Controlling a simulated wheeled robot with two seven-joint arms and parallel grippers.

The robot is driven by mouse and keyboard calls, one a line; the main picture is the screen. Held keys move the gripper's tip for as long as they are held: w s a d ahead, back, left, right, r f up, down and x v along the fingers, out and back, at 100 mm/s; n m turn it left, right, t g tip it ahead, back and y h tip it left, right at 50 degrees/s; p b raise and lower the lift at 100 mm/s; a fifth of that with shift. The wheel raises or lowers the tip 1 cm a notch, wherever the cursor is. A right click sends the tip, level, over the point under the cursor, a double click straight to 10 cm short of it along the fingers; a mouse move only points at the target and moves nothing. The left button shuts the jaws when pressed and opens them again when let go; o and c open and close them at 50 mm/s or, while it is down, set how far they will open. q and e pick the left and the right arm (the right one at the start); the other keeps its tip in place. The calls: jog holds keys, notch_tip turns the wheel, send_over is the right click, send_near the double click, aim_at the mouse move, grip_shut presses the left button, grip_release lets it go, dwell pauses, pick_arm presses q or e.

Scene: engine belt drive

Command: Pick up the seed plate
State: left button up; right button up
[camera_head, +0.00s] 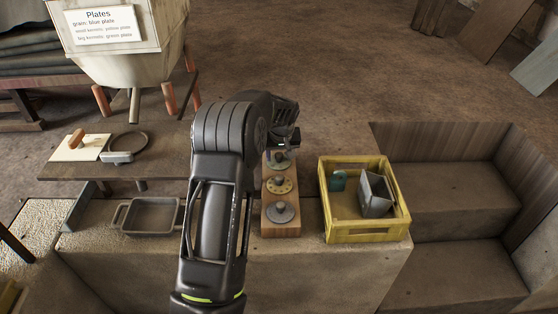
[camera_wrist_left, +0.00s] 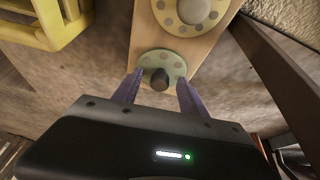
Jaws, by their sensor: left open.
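A wooden board (camera_head: 282,231) carries three round knobbed seed plates in a row. The near plate (camera_head: 281,213) is blue-grey, the middle plate (camera_head: 288,186) is yellowish, and the far plate (camera_head: 271,161) is green. My left gripper (camera_head: 288,143) is at the far end of the board, partly hidden by its own wrist. In the left wrist view, my left gripper (camera_wrist_left: 160,78) is open, with a finger on either side of the green plate's dark knob (camera_wrist_left: 160,79). The green plate (camera_wrist_left: 174,62) lies on the board, with the yellowish plate (camera_wrist_left: 178,20) beside it. My right gripper is not visible.
A yellow crate (camera_head: 368,237) holding a grey metal box and a teal piece stands right of the board. A grey tray (camera_head: 150,216) lies left of my arm. A sign (camera_head: 103,26) reading "Plates" is on the hopper behind. Steps (camera_head: 445,190) lie at right.

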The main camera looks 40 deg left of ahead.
aim_at(279, 155)
pick_arm(q)
jog(key=shift+c, duration=0.2)
grip_shut()
jog(key=shift+r, duration=0.1)
dwell(0.5)
notch_tip(279, 155, up, 10)
jog(key=shift+b, duration=0.3)
dwell(0.5)
